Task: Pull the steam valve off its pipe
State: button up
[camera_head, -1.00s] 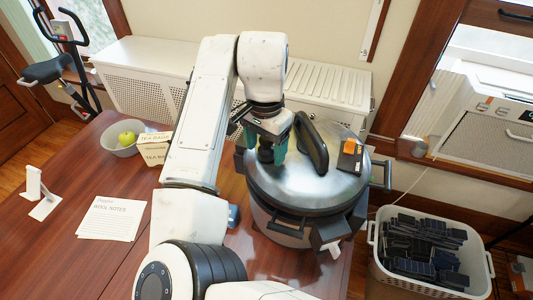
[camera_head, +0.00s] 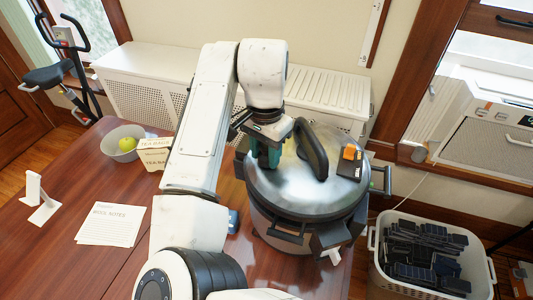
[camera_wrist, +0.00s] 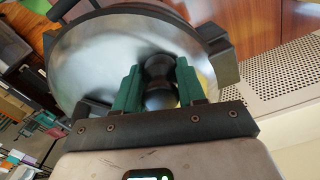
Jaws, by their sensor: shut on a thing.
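The steam valve (camera_wrist: 160,84) is a dark, rounded knob between the green fingers of my gripper (camera_wrist: 160,88) in the wrist view. My gripper (camera_head: 268,152) is shut on it, over the left part of the pot's lid (camera_head: 290,190) in the head view. The pot (camera_head: 284,236) is a large metal pressure cooker with dark side handles, standing on the table. A whitish haze lies over the lid around the fingers. The pipe under the valve is hidden, and I cannot tell whether the valve still sits on it.
A black lid handle (camera_head: 312,150) rises close to the right of my gripper. A dark box with an orange piece (camera_head: 350,160) sits on the lid's right side. Paper notes (camera_head: 112,224), a bowl (camera_head: 118,146) and a tea box (camera_head: 154,156) are on the table's left.

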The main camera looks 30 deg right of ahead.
jog(key=shift+r+p, duration=0.75)
jog(key=shift+p, duration=0.1)
dwell(0.7)
jog(key=shift+r+p, duration=1.1)
jog(key=shift+r, duration=0.25)
jog(key=shift+r, duration=0.1)
jog(key=shift+r+p, duration=0.9)
jog(key=shift+p, duration=0.1)
jog(key=shift+r, duration=0.5)
jog(key=shift+a, duration=0.15)
